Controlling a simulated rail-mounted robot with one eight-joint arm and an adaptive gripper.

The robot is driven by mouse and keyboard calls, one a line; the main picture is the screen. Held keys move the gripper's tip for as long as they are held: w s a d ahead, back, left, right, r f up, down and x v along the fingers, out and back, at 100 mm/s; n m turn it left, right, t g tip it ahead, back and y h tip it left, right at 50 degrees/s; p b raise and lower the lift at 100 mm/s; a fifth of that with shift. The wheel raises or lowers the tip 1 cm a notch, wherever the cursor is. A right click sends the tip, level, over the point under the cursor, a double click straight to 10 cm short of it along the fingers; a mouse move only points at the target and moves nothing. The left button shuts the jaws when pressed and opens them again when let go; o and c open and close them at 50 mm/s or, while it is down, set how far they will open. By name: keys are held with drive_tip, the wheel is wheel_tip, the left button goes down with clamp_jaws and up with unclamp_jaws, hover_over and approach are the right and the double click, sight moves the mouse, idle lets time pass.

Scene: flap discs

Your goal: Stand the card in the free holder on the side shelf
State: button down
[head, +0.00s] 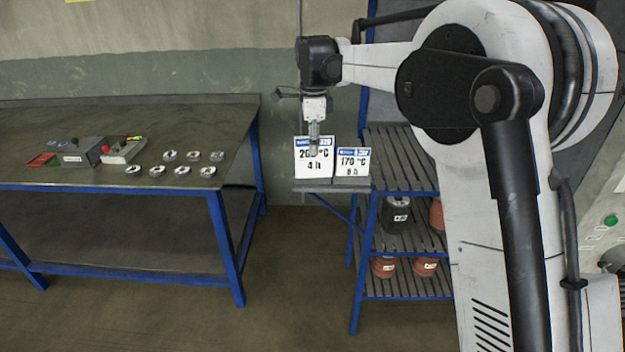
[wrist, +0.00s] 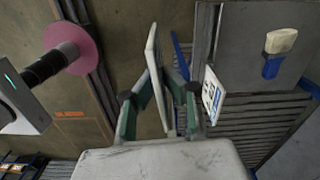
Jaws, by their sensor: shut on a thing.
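My gripper (head: 314,140) is shut on the top part of a white card (head: 313,170) with a blue header, reading "4 h" below a partly covered temperature. The card is upright over the left part of the small side shelf (head: 325,189). I cannot tell whether its lower edge touches the shelf or sits in a holder; the free holder is not distinguishable. In the wrist view the held card (wrist: 153,60) shows nearly edge-on between the fingers. A second card (head: 352,163), reading "170 °C 8 h", stands just right of it and also shows in the wrist view (wrist: 213,97).
A slatted blue rack (head: 390,165) stands right of the side shelf, with a black drum (head: 397,214) and reddish ones (head: 383,267) on lower levels. A workbench (head: 200,112) at left carries several discs (head: 170,156) and a grey box (head: 84,153). A brush (wrist: 278,50) shows in the wrist view.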

drive_tip(key=shift+w+a+r+m, duration=0.15)
drive_tip(key=shift+a+r+m, duration=0.35)
drive_tip(key=shift+a+r, duration=0.3)
drive_tip(key=shift+w+a+f, duration=0.1)
drive_tip(key=shift+w, duration=0.2)
drive_tip(key=w+f+p, duration=0.1)
drive_tip(key=w+f, duration=0.2)
drive_tip(key=w+f+p, duration=0.1)
drive_tip(key=w+f, duration=0.3)
drive_tip(key=w+d+f, duration=0.1)
drive_tip(key=w+f, duration=0.2)
drive_tip(key=w, duration=0.1)
drive_tip(key=shift+f+p, duration=0.35)
drive_tip(key=shift+p, duration=0.05)
drive_tip(key=shift+a+f, duration=0.1)
drive_tip(key=c, duration=2.3)
unclamp_jaws()
drive_tip(key=shift+f, duration=0.1)
drive_tip(key=shift+c, duration=0.2)
drive_tip(key=o, duration=0.5)
drive_tip(key=shift+c, duration=0.2)
